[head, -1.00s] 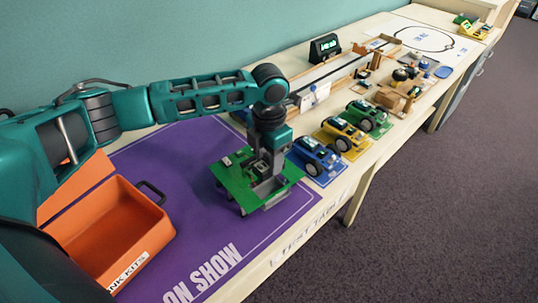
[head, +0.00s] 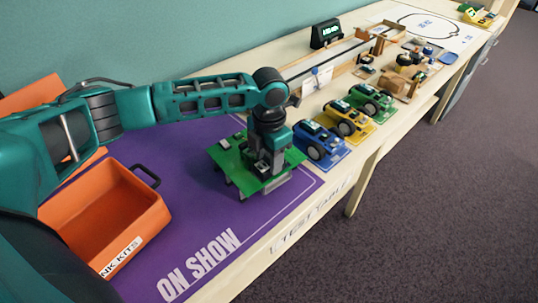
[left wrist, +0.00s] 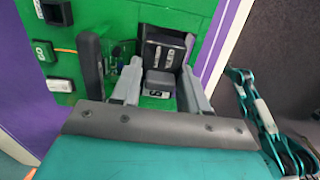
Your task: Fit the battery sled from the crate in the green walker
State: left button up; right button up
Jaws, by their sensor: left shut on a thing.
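The green walker (head: 229,160) is a flat green board on short legs, standing on the purple mat in the head view; its board also fills the left wrist view (left wrist: 105,18). My left gripper (head: 266,170) points down over its middle. In the left wrist view the left gripper (left wrist: 158,92) is shut on a small dark block with a pale label, which looks like the battery sled (left wrist: 158,83). A black part with two silver strips (left wrist: 162,55) lies just beyond it. Whether the sled is seated is hidden.
The orange crate (head: 152,218) stands open at the left of the mat (head: 215,232); its visible floor is bare. Blue (head: 318,142), yellow (head: 349,120) and green (head: 371,101) wheeled models stand close to the walker's right. The mat's front is clear.

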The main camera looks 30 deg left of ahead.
pick_arm(q)
jog(key=shift+f+p, duration=0.15)
jog(key=shift+p, duration=0.5)
dwell(0.6)
jog(key=shift+s+d+f, duration=0.1)
jog(key=shift+s+f, duration=0.05)
jog(key=shift+f, duration=0.1)
dwell(0.5)
jog(key=shift+r+p, duration=0.15)
jog(key=shift+p, duration=0.35)
jog(key=shift+p, duration=0.3)
dwell(1.0)
